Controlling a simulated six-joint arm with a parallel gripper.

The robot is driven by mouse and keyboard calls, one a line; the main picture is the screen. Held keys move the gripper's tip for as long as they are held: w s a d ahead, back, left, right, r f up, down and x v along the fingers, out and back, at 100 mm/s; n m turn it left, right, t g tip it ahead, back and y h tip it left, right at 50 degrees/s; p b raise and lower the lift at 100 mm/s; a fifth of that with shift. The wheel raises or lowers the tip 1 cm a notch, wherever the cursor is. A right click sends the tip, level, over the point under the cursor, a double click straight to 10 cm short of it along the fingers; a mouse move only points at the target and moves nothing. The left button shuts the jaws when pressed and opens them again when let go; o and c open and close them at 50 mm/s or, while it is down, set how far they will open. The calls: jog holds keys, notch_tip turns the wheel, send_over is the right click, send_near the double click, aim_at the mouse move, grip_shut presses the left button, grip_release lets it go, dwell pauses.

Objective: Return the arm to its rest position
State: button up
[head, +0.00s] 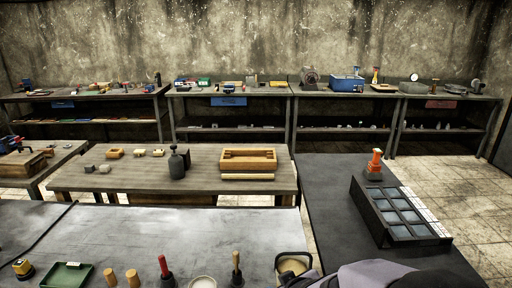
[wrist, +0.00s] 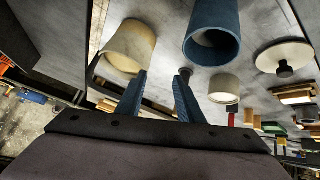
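My gripper (wrist: 162,84) shows in the wrist view as two blue fingers, spread apart with nothing between them. Its fingers are not clearly seen in the head view, where a dark part of my arm (head: 385,275) crosses the bottom right edge. In the wrist view a cream pot (wrist: 128,46) lies beyond the left finger and a blue hollow cylinder (wrist: 212,36) beyond the right one. Both look apart from the fingers, though the distance is hard to judge.
The grey front bench (head: 160,235) carries a green tray (head: 70,274), wooden cylinders, handled tools and a bucket (head: 292,263) close to my arm. On the right bench stand a black segmented box (head: 400,212) and an orange-topped tool (head: 374,163). Bare bench top lies behind the tools.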

jog(key=s+d+m+g+h, duration=0.1)
jog(key=s+d+m+g, duration=0.2)
jog(key=s, duration=0.7)
jog(key=s+d+f+m+g+h, duration=0.1)
jog(key=s+d+m+g, duration=0.1)
jog(key=s+d+g, duration=0.3)
jog(key=s, duration=0.4)
jog(key=shift+s+d+m+p, duration=0.15)
jog(key=shift+s+m+p, duration=0.25)
